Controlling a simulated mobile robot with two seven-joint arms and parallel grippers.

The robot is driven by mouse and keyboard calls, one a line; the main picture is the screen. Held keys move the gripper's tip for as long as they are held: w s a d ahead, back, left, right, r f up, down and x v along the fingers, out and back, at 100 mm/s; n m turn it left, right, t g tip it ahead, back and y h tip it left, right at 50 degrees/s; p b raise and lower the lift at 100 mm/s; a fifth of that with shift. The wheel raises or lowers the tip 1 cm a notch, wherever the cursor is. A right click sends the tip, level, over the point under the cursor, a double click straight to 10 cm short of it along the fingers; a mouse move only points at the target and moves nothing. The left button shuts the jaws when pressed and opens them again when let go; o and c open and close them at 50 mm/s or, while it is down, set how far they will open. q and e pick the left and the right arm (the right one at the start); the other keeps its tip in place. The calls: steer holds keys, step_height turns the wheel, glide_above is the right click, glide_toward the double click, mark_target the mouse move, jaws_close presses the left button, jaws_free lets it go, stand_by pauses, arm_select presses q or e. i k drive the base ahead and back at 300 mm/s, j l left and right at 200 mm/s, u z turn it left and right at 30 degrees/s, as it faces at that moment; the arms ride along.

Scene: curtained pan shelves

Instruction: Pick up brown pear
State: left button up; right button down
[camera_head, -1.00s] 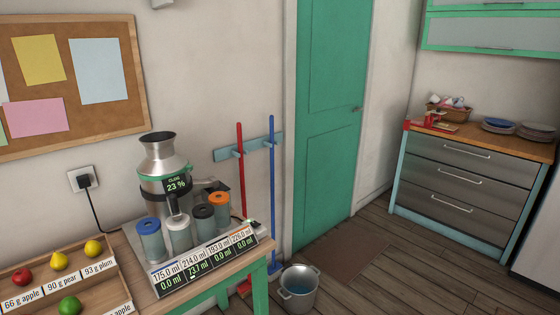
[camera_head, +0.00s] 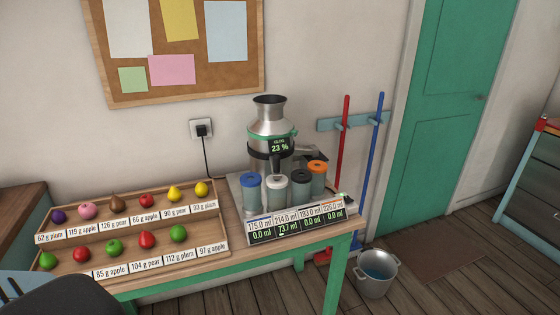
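The brown pear (camera_head: 117,202) sits in the back row of a wooden two-step fruit tray (camera_head: 160,243), above a label reading "126 g pear". A pink fruit (camera_head: 87,210) is to its left and a red apple (camera_head: 146,201) to its right. The tray stands on the left part of a wooden table with green legs. Neither of my grippers shows in the view.
A juicer (camera_head: 270,140) with several lidded cups and a display panel (camera_head: 297,221) stands right of the tray. A metal bucket (camera_head: 375,273) stands on the floor at right, with free floor beyond.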

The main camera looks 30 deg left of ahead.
mark_target(117, 205)
steer(key=u, duration=2.1)
steer(key=i+z, duration=0.2)
steer(key=i, duration=0.25)
steer(key=i+j+z, duration=0.2)
steer(key=i, duration=0.3)
